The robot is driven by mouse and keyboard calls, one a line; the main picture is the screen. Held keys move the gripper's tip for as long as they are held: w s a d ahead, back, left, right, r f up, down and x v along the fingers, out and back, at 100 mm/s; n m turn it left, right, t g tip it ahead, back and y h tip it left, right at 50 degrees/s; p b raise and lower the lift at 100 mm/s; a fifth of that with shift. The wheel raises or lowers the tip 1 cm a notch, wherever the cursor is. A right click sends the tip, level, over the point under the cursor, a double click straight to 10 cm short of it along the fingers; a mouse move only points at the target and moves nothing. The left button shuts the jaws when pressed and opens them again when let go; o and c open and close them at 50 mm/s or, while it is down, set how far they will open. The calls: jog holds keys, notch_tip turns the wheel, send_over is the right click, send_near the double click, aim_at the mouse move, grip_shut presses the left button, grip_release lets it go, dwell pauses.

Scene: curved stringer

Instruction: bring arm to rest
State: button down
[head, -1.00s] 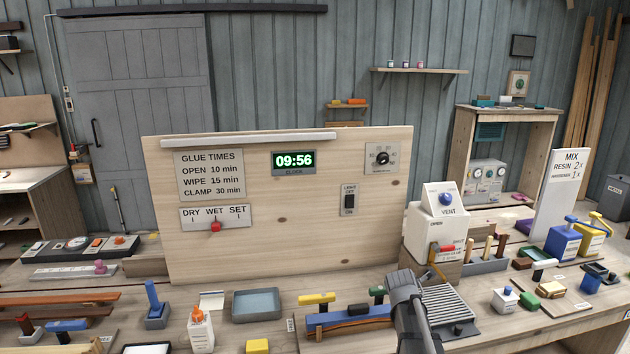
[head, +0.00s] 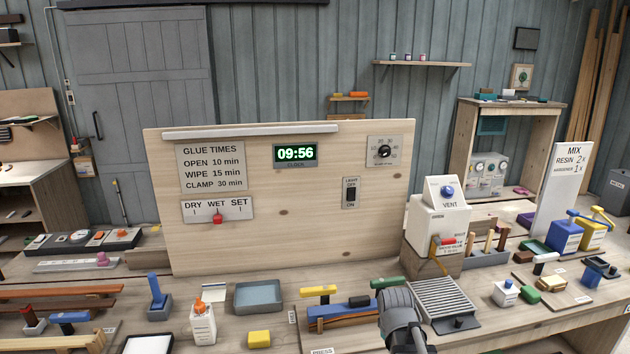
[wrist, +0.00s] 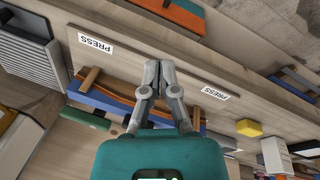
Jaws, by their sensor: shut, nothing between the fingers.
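My gripper (wrist: 158,75) shows in the wrist view with its two grey fingers together and nothing between them. It is above the wooden press board (wrist: 120,55), which carries PRESS labels. The blue press form with a curved brown strip (wrist: 122,99) lies behind the fingers, apart from them as far as I can tell. In the head view my arm (head: 398,318) rises at the bottom, just right of the blue press form (head: 335,308). The fingers are not visible in the head view.
A ribbed grey plate (head: 443,303) lies right of my arm, with the white VENT box (head: 438,222) behind it. A yellow-handled clamp (head: 318,291), a glue bottle (head: 202,325) and a yellow block (head: 259,339) stand left. The upright panel (head: 330,235) closes off the back.

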jog(key=s+a+m+g+y, duration=0.1)
jog(key=s+a+m, duration=0.2)
jog(key=s+m, duration=0.4)
jog(key=shift+a+f+g, duration=0.15)
jog(key=shift+f+g, duration=0.05)
jog(key=shift+g, duration=0.2)
